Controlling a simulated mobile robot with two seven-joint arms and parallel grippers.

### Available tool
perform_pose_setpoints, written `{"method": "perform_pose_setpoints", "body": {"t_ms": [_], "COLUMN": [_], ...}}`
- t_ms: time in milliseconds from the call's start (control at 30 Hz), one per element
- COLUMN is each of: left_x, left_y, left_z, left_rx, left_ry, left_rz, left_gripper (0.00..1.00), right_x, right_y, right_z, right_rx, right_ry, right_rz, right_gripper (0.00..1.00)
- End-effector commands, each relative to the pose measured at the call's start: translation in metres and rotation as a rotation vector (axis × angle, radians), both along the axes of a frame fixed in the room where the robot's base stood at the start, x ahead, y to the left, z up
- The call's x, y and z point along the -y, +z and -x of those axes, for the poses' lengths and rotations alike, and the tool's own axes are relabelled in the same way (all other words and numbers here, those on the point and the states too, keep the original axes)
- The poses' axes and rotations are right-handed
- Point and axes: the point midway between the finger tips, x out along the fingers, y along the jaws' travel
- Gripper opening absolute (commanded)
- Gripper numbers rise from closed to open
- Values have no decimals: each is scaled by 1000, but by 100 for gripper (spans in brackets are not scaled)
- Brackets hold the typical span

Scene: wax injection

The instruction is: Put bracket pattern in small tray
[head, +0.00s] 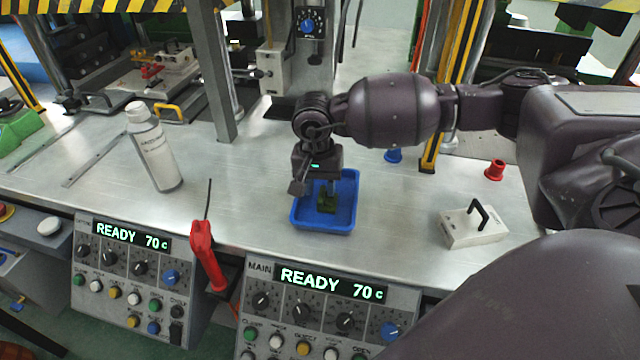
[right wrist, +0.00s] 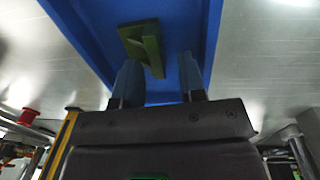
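The small tray (head: 300,216) is blue and shallow and stands on the metal table. The green bracket pattern (head: 327,207) lies in it, partly hidden by my right gripper (head: 322,190) above it. In the right wrist view the bracket pattern (right wrist: 143,45) sits on the blue tray floor (right wrist: 185,25), just past my right fingertips (right wrist: 158,62). The fingers are apart with nothing between them, and the bracket looks free of both. My left gripper is not in view.
A white spray bottle (head: 152,148) stands at left. A red-handled tool (head: 206,250) is at the table's front edge. A pale block with a black handle (head: 474,224) is to the right, with red (head: 494,170) and blue (head: 393,156) pieces behind. Bare table lies left of the tray.

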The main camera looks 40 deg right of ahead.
Motion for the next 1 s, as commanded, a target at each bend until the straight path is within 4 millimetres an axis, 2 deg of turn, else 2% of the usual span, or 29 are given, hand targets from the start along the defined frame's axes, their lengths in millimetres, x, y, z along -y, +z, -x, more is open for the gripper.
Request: {"method": "perform_pose_setpoints", "body": {"t_ms": [167, 600, 800, 1000], "left_x": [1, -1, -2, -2], "left_y": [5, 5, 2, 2], "left_z": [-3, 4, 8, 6], "left_rx": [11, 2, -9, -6], "left_ry": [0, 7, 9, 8], "left_rz": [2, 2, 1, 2], "left_gripper": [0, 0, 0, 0], "right_x": [0, -5, -6, -6], "right_y": [18, 99, 118, 122], "right_z": [-1, -5, -5, -5], "right_rx": [5, 5, 2, 0], "right_ry": [0, 1, 0, 0], "right_rz": [1, 1, 1, 0], "right_gripper": [37, 37, 37, 37]}}
